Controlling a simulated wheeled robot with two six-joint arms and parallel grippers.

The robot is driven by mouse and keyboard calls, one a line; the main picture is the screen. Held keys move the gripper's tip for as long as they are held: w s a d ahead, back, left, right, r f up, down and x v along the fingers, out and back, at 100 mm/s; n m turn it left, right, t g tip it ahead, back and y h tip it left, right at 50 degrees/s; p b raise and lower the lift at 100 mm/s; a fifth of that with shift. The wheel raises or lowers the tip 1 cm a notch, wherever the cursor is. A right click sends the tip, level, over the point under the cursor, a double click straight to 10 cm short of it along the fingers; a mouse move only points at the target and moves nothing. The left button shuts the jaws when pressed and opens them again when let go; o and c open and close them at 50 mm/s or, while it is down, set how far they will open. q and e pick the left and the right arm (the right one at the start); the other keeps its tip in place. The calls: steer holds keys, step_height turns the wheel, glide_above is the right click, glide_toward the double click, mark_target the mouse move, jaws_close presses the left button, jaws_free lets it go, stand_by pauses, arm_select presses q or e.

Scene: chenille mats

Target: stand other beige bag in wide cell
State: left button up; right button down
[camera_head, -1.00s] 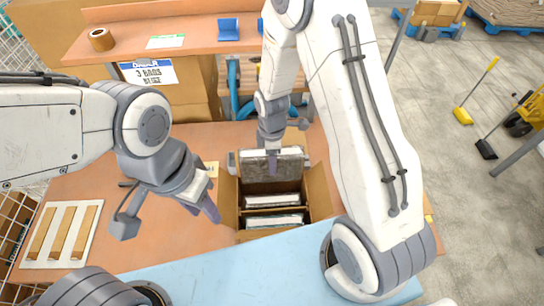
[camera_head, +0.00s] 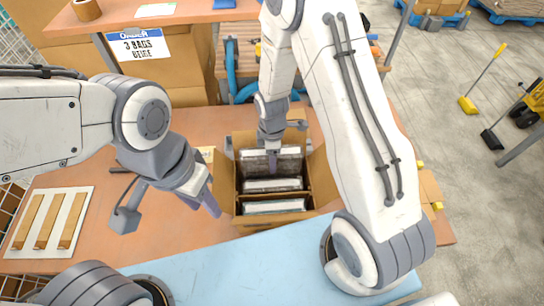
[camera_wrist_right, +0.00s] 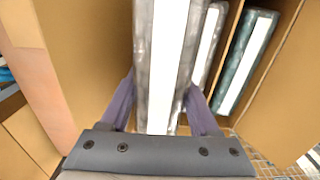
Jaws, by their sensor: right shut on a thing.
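The open cardboard box (camera_head: 228,185) stands on the table, with a divider (camera_wrist_right: 229,50) inside. My right gripper (camera_head: 272,160) is shut on a flat, clear-wrapped bag (camera_head: 288,162). It holds this bag upright in the far part of the box; the bag fills the middle of the right wrist view (camera_wrist_right: 165,60). A second bag (camera_head: 272,184) stands just in front of it, on the same side of the divider. A third bag (camera_head: 275,206) stands across the divider in the near cell. The held bag's bottom is hidden. My left gripper (camera_head: 208,198) hangs left of the box; its finger gap is unclear.
A white tray with several tan bars (camera_head: 52,222) lies at the left. A sign reading 3 bags beige (camera_head: 139,45) hangs from the raised shelf (camera_head: 200,12) behind. Box flaps stand open around the rim. The table left of the box is mostly clear.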

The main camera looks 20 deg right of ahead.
steer(key=shift+c, duration=0.2)
jaws_free()
steer(key=c, duration=0.4)
step_height(320, 180, up, 7)
steer(key=p, duration=0.5)
steer(key=shift+f, duration=0.2)
steer(key=shift+f, duration=0.1)
stand_by(0.5)
